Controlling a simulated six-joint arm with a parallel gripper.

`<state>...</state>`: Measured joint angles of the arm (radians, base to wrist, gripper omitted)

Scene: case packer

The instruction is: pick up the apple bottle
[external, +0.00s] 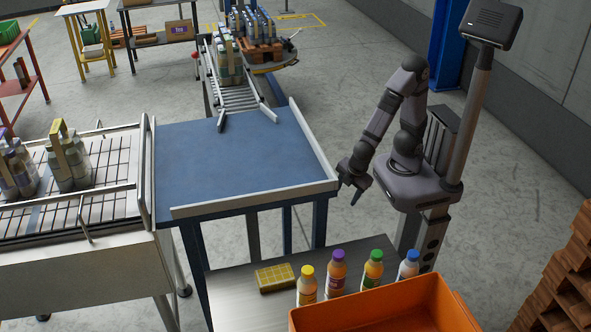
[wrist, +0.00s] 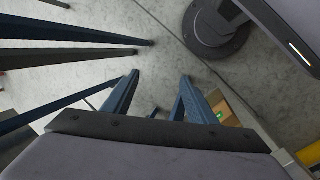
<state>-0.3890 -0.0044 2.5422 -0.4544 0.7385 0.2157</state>
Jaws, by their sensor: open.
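Several capped bottles stand upright in a row on the metal table (external: 236,300) in the external view: a yellow-capped bottle (external: 307,288), a purple-capped bottle (external: 337,272), a green-capped bottle (external: 373,273) and a blue-capped bottle (external: 408,267). Their labels are too small to read, so I cannot tell which is the apple bottle. Their lower parts are partly hidden by the orange crate. My gripper (external: 349,183) is open and empty, pointing downward beyond the bottles, beside the blue table's right edge.
The orange crate (external: 372,318) stands in front of the bottles. A yellow block (external: 276,278) lies left of them. The blue table (external: 230,165) has a raised rail (external: 255,198) along its near edge. A rack (external: 75,200) with bottle packs stands at left.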

